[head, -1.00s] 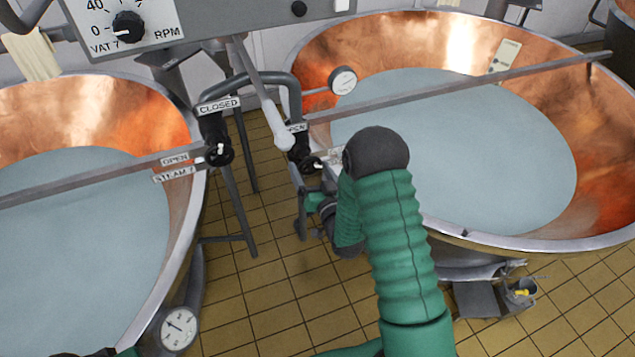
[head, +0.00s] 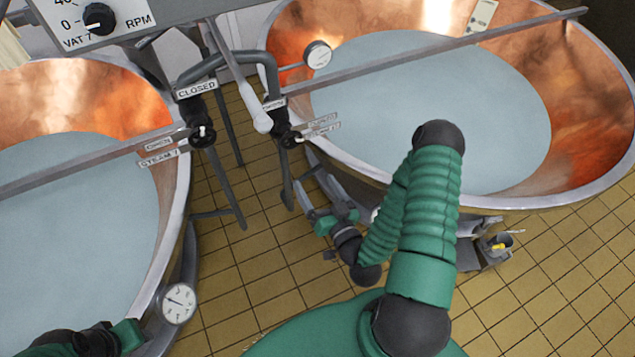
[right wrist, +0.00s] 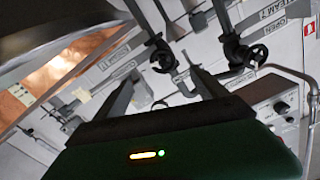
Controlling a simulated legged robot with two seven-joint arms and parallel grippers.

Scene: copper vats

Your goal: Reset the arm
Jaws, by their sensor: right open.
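My right arm's green upper arm (head: 430,200) rises from the bottom of the head view to a dark elbow. Its forearm (head: 385,235) folds back down to the wrist. My right gripper (head: 318,182) is below the right valve (head: 287,138), in front of the right vat's outer side and apart from the valve. In the right wrist view its two fingers (right wrist: 163,85) stand wide apart with nothing held between them. Part of my left arm (head: 90,342) shows at the bottom left; its gripper is not in view.
Copper vats of pale liquid stand at left (head: 70,240) and right (head: 430,110). The left valve (head: 203,135) hangs beside the left vat. A dial gauge (head: 178,303) is on that vat. Tiled floor (head: 245,275) lies open between the vats.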

